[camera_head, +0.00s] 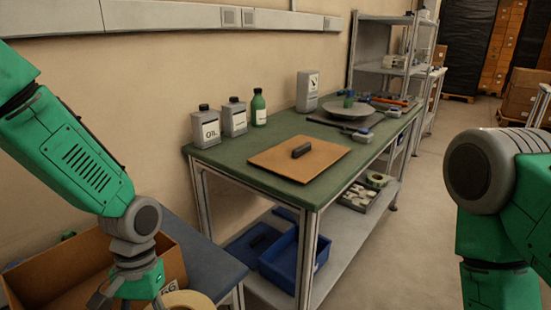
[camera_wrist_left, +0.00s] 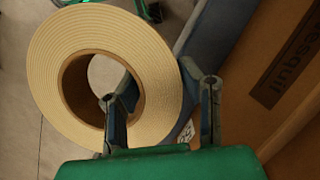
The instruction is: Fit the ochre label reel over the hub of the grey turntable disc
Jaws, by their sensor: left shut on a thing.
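The ochre label reel (camera_wrist_left: 60,65) looks pale yellow with a brown core, and fills the left of the left wrist view. My left gripper (camera_wrist_left: 160,90) is shut on its wound wall, one finger in the core hole and the other outside the rim. In the head view the reel (camera_head: 188,299) shows partly at the bottom edge, beside my left gripper (camera_head: 132,290). The grey turntable disc (camera_head: 338,112) lies on the green bench, far from the reel. A small upright piece (camera_head: 348,98) shows at its middle; its detail is too small to tell. My right gripper is out of view.
An open cardboard box (camera_head: 60,262) stands beside the left gripper on a dark blue surface (camera_head: 205,255). The green bench (camera_head: 235,158) carries a brown board (camera_head: 270,160) with a black block, bottles (camera_head: 206,125), and tools near the disc. A blue crate (camera_head: 285,262) sits below.

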